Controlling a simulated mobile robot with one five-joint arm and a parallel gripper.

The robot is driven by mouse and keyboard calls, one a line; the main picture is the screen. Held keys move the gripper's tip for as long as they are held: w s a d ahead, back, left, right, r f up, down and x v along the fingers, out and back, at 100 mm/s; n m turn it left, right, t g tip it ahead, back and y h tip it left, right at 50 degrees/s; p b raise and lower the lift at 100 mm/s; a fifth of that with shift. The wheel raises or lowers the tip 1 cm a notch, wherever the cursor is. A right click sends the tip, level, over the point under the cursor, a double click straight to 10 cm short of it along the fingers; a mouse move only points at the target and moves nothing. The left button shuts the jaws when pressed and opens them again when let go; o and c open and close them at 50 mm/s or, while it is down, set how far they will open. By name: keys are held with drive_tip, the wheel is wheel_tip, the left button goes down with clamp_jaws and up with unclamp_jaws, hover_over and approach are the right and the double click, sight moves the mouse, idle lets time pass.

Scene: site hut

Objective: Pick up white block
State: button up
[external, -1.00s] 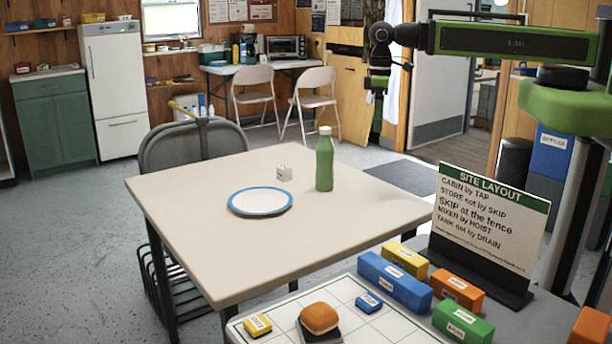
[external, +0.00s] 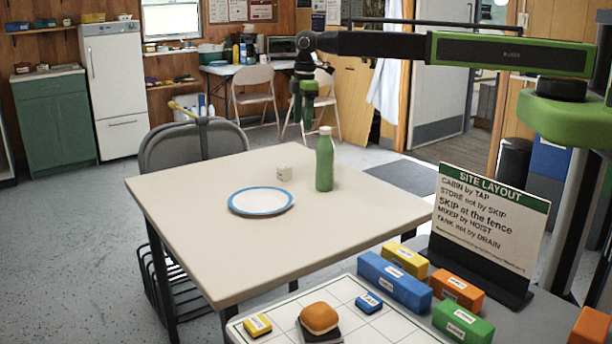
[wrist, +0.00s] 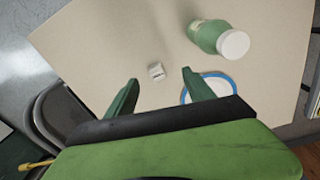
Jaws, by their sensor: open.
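The small white block (external: 284,173) stands on the beige table, between the plate and the green bottle, with dark marks on one side. In the wrist view the block (wrist: 157,71) lies between and beyond my fingertips. My gripper (external: 304,118) hangs pointing down, well above the table and up from the block in the picture. In the wrist view my gripper (wrist: 160,76) has its two green fingers spread apart, with nothing between them.
A green bottle (external: 325,162) with a pale cap stands right of the block. A blue-rimmed white plate (external: 261,201) lies in front. The table (external: 215,250) is otherwise clear. A sign (external: 487,215) and several coloured blocks are on a nearer surface. A grey chair (external: 190,145) stands behind.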

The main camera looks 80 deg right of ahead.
sight(284, 167)
drive_tip(key=w+a+n, duration=0.1)
drive_tip(key=w+n, duration=0.2)
drive_tip(key=w, duration=0.3)
drive_tip(key=shift+g, duration=0.4)
wheel_tip(284, 167, down, 17)
drive_tip(key=b, duration=1.7)
drive_tip(key=shift+f+b, duration=0.2)
drive_tip(key=shift+b, duration=0.1)
drive_tip(key=shift+r, duration=0.2)
clamp_jaws()
